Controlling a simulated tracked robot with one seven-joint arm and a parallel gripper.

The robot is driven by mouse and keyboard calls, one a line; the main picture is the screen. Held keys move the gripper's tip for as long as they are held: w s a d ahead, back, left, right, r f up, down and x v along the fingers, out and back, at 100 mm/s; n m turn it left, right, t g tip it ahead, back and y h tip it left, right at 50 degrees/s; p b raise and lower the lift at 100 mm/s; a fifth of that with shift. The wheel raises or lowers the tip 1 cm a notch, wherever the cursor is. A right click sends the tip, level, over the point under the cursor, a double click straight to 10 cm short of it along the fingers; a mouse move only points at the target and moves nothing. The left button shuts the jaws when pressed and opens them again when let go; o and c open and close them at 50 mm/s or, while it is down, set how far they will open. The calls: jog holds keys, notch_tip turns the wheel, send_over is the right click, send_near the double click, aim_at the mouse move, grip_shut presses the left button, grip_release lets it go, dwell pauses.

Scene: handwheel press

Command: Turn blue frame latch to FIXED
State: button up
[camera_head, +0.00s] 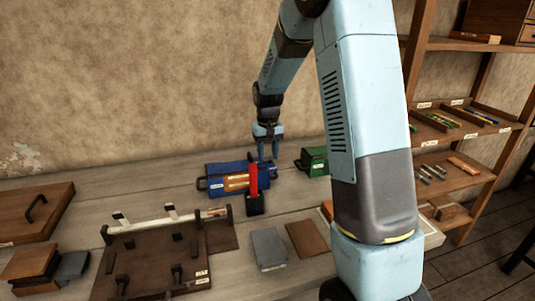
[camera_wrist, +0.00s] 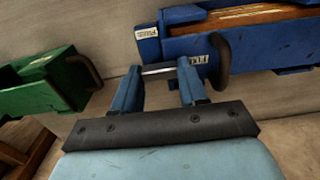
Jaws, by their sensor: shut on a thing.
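The blue frame (camera_head: 226,170) lies on the bench near the wall. In the wrist view the blue frame (camera_wrist: 252,45) fills the upper right. A small pale metal bar, the latch (camera_wrist: 158,71), lies crosswise between my fingers at the frame's end. My gripper (camera_wrist: 158,75) is shut on it, with a blue finger at each end of the bar. Small white labels sit on the frame's end, one above the bar and one right of it; their words are too small to read surely. In the head view my gripper (camera_head: 267,150) points down at the frame's right end.
A green frame (camera_head: 313,160) stands close to the right; it also shows in the wrist view (camera_wrist: 50,85). A red-handled black block (camera_head: 254,203) stands in front. A brown fixture board (camera_head: 150,265), grey plate (camera_head: 269,248) and brown plate (camera_head: 307,238) lie nearer.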

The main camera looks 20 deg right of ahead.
dwell(0.5)
jog(key=o, duration=1.1)
jog(key=shift+c, duration=0.2)
jog(key=shift+r, duration=0.15)
notch_tip(320, 180, up, 13)
jog(key=shift+r, duration=0.2)
